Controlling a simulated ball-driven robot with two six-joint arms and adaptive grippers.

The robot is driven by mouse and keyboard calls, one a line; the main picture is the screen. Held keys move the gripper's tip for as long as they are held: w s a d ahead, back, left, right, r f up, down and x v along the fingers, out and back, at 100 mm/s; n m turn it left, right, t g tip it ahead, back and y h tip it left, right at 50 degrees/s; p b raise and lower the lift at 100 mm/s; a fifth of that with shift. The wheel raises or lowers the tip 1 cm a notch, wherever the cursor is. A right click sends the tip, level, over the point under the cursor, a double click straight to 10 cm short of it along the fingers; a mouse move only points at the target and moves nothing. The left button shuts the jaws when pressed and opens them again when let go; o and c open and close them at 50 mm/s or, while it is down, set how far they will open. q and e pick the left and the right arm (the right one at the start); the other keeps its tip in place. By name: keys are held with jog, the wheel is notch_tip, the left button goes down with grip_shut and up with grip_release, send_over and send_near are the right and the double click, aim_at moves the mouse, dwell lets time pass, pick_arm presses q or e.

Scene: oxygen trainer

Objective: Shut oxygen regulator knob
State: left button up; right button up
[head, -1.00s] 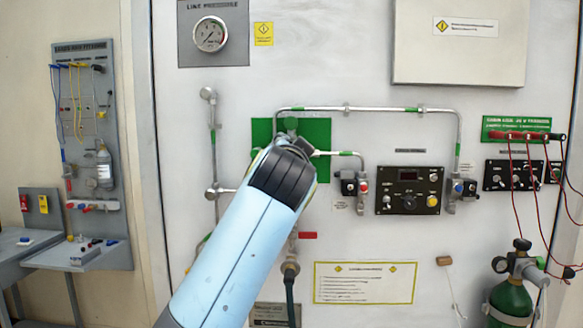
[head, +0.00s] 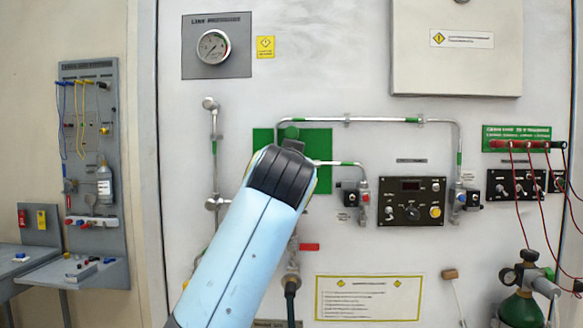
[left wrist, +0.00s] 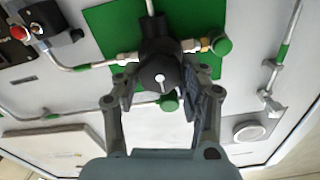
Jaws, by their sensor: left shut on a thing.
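The regulator knob (left wrist: 161,76) is round and black with a white pointer mark. In the left wrist view it sits at the front of a dark regulator body (left wrist: 158,48) with pipe fittings on both sides. My left gripper (left wrist: 158,90) has one finger on each side of the knob and is shut on it. In the head view my left arm crosses the green backing plate (head: 322,176) and hides the knob and the fingers. My right gripper is in neither view.
Metal pipes (head: 385,119) run close around the regulator. A green cylinder (head: 520,308) stands at lower right, a grey tool board (head: 92,150) at left. A pressure gauge (head: 213,45) is above.

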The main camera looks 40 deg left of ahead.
pick_arm(q)
jog(key=shift+f, duration=0.25)
jog(key=o, duration=1.2)
jog(key=shift+r, duration=0.1)
jog(key=shift+r, duration=0.2)
notch_tip(320, 180, up, 10)
jog(key=shift+f, duration=0.15)
